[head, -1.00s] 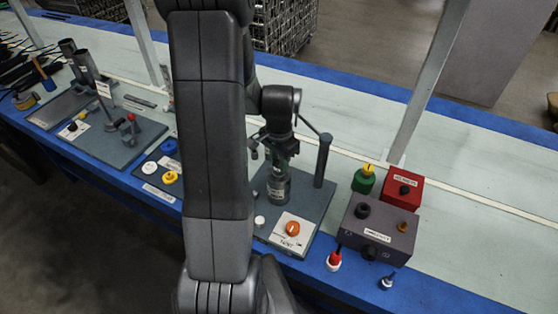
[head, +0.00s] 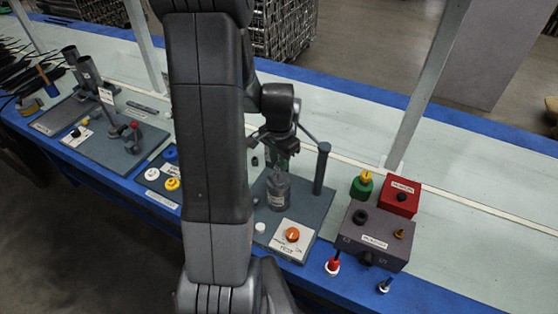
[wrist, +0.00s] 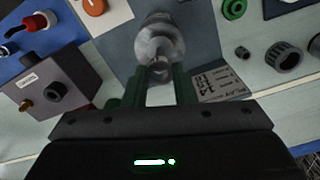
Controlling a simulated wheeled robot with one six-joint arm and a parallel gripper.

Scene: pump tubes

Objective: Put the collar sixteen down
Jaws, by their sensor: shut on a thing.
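My gripper (wrist: 160,75) reaches up the middle of the wrist view on two green fingers. It is shut on a small grey piece (wrist: 159,68), which I take to be collar sixteen; the fingers hide most of it, and its marking is not readable. Just beyond the fingertips is a grey, glassy cylinder (wrist: 160,38) on a grey plate. In the head view my gripper (head: 279,160) is over this cylinder (head: 278,191), which stands upright. I cannot tell whether the held piece touches it.
A printed card (wrist: 220,84) is beside the fingers. In the head view a dark post (head: 322,168) stands close by, right of the cylinder.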

